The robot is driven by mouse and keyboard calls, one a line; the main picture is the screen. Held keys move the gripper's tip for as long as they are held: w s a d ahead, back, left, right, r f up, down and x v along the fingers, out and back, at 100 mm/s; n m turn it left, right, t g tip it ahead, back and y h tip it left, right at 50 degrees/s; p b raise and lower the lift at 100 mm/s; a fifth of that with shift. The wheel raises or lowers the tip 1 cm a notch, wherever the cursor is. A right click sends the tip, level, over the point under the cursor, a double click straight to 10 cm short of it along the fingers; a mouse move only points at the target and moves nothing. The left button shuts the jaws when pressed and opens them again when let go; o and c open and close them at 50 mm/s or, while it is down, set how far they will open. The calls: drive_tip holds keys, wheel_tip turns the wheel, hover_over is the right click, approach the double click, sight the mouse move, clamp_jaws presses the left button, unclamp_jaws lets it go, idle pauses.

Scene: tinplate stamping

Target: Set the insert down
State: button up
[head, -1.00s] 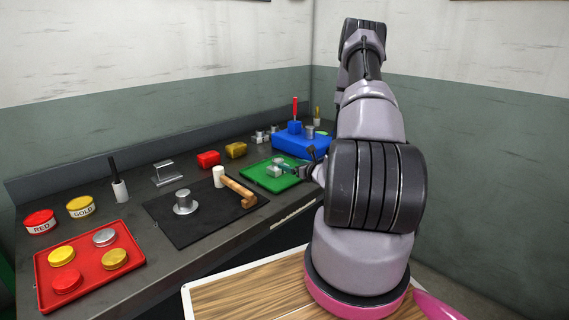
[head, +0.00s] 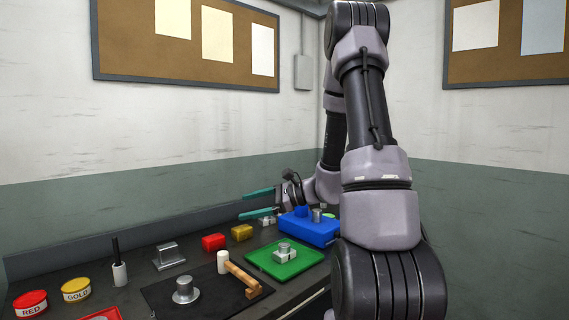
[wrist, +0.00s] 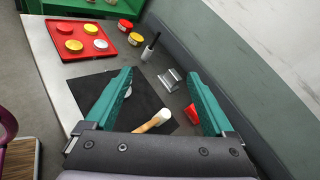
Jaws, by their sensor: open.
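A small silver metal piece (head: 285,251), which looks like the insert, rests on the green tray (head: 262,266). It has a round top over a blocky base. I cannot tell whether it is one part or two. My gripper (head: 246,203) is open and empty, with its teal fingers spread wide and pointing left. It is above the bench, behind and apart from the tray. In the wrist view nothing lies between the fingers (wrist: 162,103), and the green tray is out of view.
A black mat (head: 207,307) carries a silver stepped cylinder (head: 183,291) and a mallet (head: 242,275). Red (head: 213,243) and yellow (head: 242,232) blocks stand at the back. A red tray (wrist: 98,47) holds several lids.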

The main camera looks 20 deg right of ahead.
drive_tip(key=s+a+r+n+g+h, duration=0.2)
drive_tip(key=s+r+n+g, duration=0.15)
drive_tip(key=s, duration=0.25)
drive_tip(key=s+a+r+n+g+h, duration=0.2)
drive_tip(key=s+a+r+n, duration=0.1)
drive_tip(key=s+n, duration=0.25)
drive_tip(key=s+d+r+n+t+h, duration=0.5)
drive_tip(key=s+d+r+h, duration=0.1)
drive_tip(key=s+r, duration=0.3)
drive_tip(key=shift+d+n+h, duration=0.25)
drive_tip(key=shift+n+h, duration=0.15)
drive_tip(key=shift+h, duration=0.1)
